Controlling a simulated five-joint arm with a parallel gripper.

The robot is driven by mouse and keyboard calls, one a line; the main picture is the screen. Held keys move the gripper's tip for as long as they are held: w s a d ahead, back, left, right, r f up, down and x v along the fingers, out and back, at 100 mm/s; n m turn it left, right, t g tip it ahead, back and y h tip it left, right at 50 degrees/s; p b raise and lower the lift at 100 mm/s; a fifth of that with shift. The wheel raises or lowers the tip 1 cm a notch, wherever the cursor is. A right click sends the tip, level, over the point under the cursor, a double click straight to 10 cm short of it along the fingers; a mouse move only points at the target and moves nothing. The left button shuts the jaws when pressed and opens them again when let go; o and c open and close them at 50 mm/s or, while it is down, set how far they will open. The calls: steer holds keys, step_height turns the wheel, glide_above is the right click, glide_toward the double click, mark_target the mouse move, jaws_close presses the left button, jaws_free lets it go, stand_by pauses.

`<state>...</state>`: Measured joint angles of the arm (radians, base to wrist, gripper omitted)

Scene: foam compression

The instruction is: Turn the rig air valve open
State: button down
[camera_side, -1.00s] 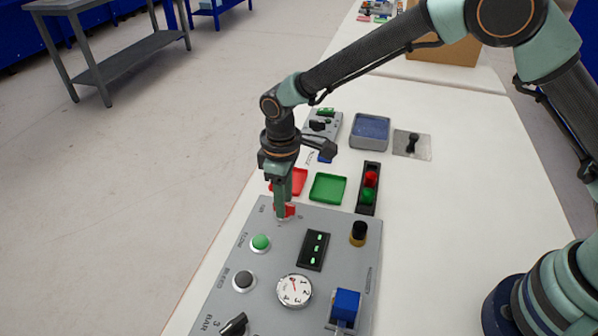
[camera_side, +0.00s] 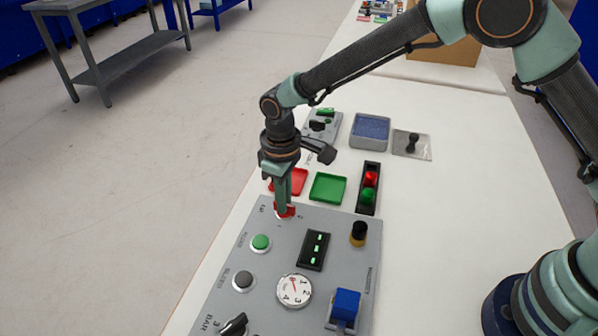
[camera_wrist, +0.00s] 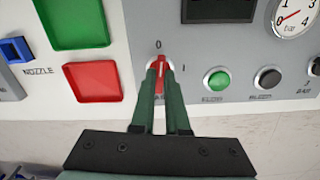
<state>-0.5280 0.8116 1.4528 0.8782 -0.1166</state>
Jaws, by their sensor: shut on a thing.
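The rig air valve is a red knob (camera_wrist: 160,75) on the grey panel (camera_wrist: 225,50), between the marks 0 and 1 in the wrist view. A pale line on it points at or close to 0. My gripper (camera_wrist: 160,72) points down over the knob with its green fingers shut on it, one on each side. In the side view the red knob (camera_side: 288,212) shows beside my gripper (camera_side: 284,210) at the panel's far left corner. The fingers partly hide the knob in both views.
A green button (camera_side: 261,242), a black button (camera_side: 242,280), a gauge (camera_side: 294,290) and a blue-capped switch (camera_side: 346,305) share the panel. A red tray (camera_side: 298,180) and a green tray (camera_side: 328,187) lie just behind it.

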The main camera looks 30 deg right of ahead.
steer(key=m, duration=1.2)
steer(key=shift+r+m, duration=0.1)
steer(key=shift+m, duration=0.2)
steer(key=shift+w+m, duration=0.1)
steer(key=shift+m, duration=1.8)
steer(key=c, duration=0.9)
jaws_free()
step_height(320, 180, up, 12)
steer(key=shift+r, duration=0.1)
